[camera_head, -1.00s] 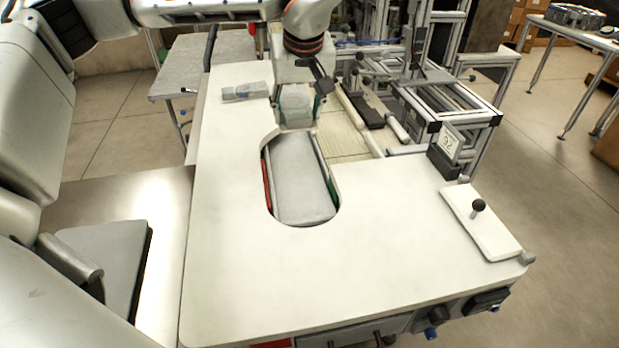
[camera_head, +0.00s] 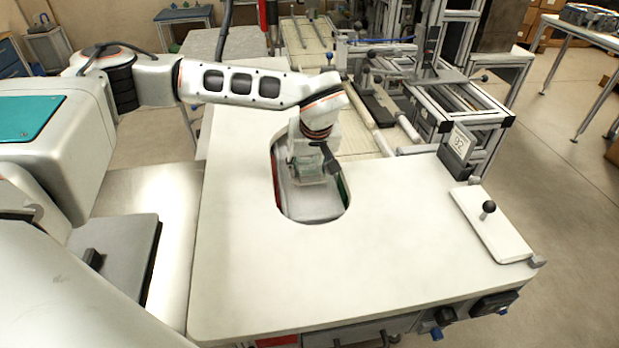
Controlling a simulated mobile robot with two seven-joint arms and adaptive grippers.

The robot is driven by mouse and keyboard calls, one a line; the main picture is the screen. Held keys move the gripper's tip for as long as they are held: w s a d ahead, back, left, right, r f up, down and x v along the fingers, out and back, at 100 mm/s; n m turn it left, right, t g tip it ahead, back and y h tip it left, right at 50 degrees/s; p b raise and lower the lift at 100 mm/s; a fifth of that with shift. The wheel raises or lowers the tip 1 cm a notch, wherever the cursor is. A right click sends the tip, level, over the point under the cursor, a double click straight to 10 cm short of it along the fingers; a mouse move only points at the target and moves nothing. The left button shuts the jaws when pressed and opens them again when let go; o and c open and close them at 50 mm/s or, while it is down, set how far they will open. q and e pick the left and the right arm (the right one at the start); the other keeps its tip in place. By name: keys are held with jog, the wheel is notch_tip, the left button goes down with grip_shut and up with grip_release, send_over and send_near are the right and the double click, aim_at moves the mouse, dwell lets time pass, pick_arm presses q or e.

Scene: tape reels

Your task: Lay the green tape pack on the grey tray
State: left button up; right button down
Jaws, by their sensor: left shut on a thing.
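My left gripper (camera_head: 309,178) points down into the rounded opening in the white worktop, above the far part of the grey tray (camera_head: 314,206). It is shut on a pale, faintly green thing, which I take to be the green tape pack. The gripper and wrist hide most of it, and I cannot tell whether it touches the tray. The near part of the tray shows bare and light grey inside the opening. My right gripper is not in view.
The white worktop (camera_head: 290,275) is clear around the opening. A green strip (camera_head: 343,191) lines the opening's right side. A white plate with a black knob (camera_head: 488,207) lies at the right. A numbered sign (camera_head: 459,141) and metal frames stand behind.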

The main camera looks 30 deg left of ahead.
aim_at(310, 179)
pick_arm(q)
jog(key=shift+f, duration=1.95)
jog(key=o, duration=1.2)
jog(key=shift+f, duration=0.15)
jog(key=shift+o, duration=0.2)
jog(key=shift+r, duration=0.45)
jog(key=v, duration=1.1)
jog(key=shift+s+r, duration=0.2)
jog(key=shift+s, duration=0.05)
jog(key=shift+d, duration=0.1)
jog(key=shift+d, duration=0.1)
